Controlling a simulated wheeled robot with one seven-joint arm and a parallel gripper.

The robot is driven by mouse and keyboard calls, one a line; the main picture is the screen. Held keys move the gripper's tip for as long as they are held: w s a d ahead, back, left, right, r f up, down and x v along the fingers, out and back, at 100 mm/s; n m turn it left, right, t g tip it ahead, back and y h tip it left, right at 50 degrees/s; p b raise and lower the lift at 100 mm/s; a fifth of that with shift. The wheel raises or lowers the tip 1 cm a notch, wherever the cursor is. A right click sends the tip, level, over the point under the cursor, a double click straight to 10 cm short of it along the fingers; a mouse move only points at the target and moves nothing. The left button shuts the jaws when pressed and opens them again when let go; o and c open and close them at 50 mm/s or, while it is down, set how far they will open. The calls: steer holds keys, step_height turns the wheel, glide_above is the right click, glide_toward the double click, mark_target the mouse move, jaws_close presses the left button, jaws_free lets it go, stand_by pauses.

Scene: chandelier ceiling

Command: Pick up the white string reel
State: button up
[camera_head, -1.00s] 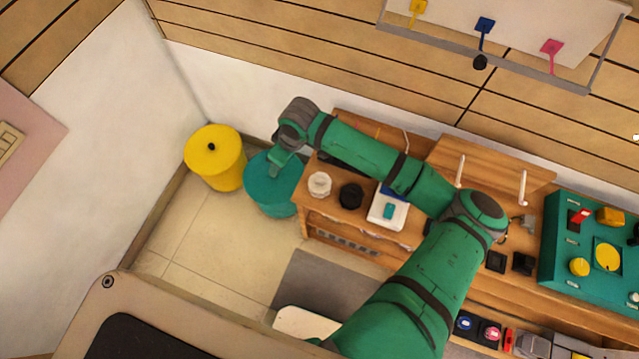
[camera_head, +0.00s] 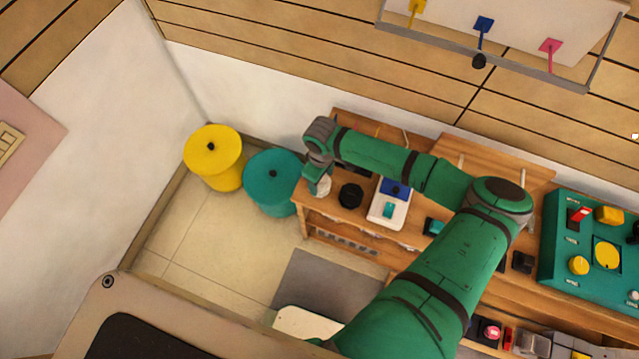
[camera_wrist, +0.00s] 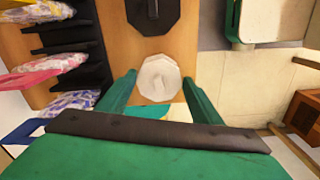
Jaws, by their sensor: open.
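The white string reel (camera_head: 323,187) stands on the left end of the wooden desk (camera_head: 335,217). In the head view my gripper (camera_head: 318,184) is over it and hides part of it. In the wrist view the white reel (camera_wrist: 159,78) shows as a pale round disc ahead of my gripper (camera_wrist: 160,88). The two green fingers are spread apart, one to each side of the reel. I cannot tell how high the fingertips are above the desk.
A black reel-like object (camera_head: 350,195) stands close to the right of the white reel. A white and blue device (camera_head: 390,203) lies further right. Teal (camera_head: 272,183) and yellow (camera_head: 213,158) bins stand on the floor left of the desk.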

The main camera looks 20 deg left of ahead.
mark_target(321, 183)
steer(key=shift+f, duration=1.95)
steer(key=shift+w, duration=0.15)
steer(key=c, duration=0.6)
steer(key=shift+a+r, duration=0.1)
